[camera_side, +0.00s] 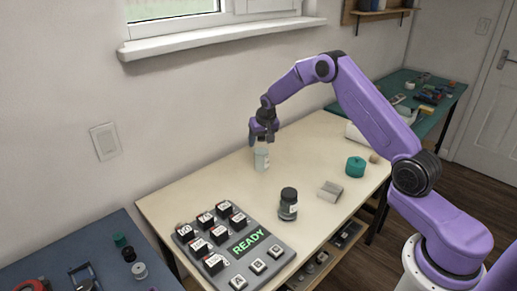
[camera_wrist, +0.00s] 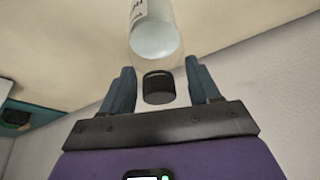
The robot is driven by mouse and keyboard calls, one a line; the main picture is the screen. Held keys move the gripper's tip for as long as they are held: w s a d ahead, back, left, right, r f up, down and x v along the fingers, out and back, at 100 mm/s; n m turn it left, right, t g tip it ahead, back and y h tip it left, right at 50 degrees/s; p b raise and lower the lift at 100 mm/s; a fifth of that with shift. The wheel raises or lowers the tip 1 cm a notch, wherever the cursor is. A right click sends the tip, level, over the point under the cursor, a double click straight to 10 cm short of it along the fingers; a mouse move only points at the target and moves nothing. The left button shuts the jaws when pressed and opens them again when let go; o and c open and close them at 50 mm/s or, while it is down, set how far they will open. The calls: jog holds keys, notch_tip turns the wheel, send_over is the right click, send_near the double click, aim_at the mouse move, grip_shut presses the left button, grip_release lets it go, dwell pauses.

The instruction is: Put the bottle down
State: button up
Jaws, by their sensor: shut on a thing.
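A clear bottle with pale contents and a white label (camera_side: 261,160) is upright at the far side of the cream table (camera_side: 200,190). My gripper (camera_side: 263,139) is above it with its fingers around its top. In the wrist view the bottle (camera_wrist: 154,40) reaches away from the gripper, with its dark cap (camera_wrist: 158,88) between the two fingers (camera_wrist: 158,90). My gripper is shut on the bottle. The bottle's base looks close to the tabletop; I cannot tell whether it touches.
A dark-capped jar (camera_side: 288,204), a grey block (camera_side: 330,192) and a teal round container (camera_side: 355,167) stand on the table to the right. A board with several black modules and a READY display (camera_side: 248,243) lies at the front left. The far left tabletop is clear.

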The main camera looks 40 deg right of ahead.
jog(key=shift+w+d+f, duration=0.15)
jog(key=shift+w+f, duration=0.4)
jog(key=shift+f, duration=0.1)
jog(key=shift+w+f, duration=0.15)
jog(key=shift+f, duration=1.6)
jog(key=o, duration=1.6)
